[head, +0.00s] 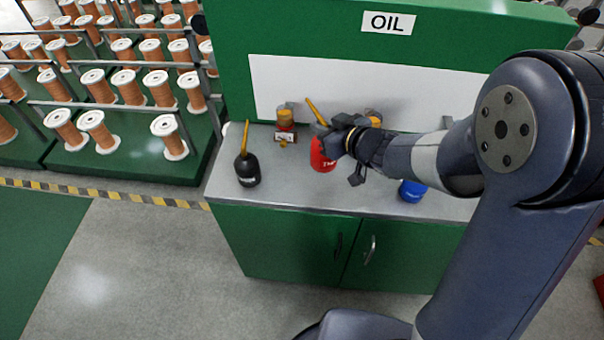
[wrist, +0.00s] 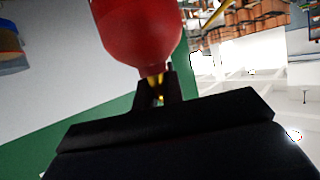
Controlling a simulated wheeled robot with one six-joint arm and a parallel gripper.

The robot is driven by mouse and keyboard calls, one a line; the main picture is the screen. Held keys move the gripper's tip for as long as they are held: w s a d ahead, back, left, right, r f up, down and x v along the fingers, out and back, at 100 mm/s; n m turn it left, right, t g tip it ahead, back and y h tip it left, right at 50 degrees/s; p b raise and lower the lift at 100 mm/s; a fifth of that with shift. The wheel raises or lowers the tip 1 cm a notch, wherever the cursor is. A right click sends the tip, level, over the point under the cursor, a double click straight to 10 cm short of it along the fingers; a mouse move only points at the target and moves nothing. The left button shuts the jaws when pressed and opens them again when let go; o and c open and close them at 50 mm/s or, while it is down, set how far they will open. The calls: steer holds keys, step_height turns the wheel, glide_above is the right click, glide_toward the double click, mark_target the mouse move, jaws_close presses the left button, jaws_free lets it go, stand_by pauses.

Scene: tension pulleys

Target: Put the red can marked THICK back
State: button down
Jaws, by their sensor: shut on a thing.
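The red can (head: 322,157) with white lettering and a yellow spout is at the middle of the grey counter (head: 300,190) in the head view. Only the start of the lettering shows. My gripper (head: 338,137) comes from the right and is shut on the can's upper part, below the long spout. In the wrist view the red body (wrist: 140,28) fills the top middle and the fingers (wrist: 157,90) close on its narrow end. I cannot tell whether the can's base touches the counter.
A black can (head: 248,170) with a yellow spout stands at the counter's left. A blue can (head: 412,190) stands to the right, partly behind my arm. A brass-and-red fitting (head: 286,125) is at the back. The green board behind bears an OIL sign (head: 390,22). The front middle is clear.

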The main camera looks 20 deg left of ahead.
mark_target(318, 156)
steer(key=f, duration=0.2)
steer(key=f+b, duration=0.1)
steer(key=f, duration=0.3)
steer(key=shift+w+a+f, duration=0.1)
steer(key=shift+a+f, duration=0.2)
steer(key=shift+a, duration=0.1)
steer(key=shift+f+b, duration=0.35)
steer(key=shift+f, duration=1.45)
steer(key=shift+f, duration=0.1)
steer(key=shift+f, duration=0.15)
steer(key=c, duration=1.5)
jaws_free()
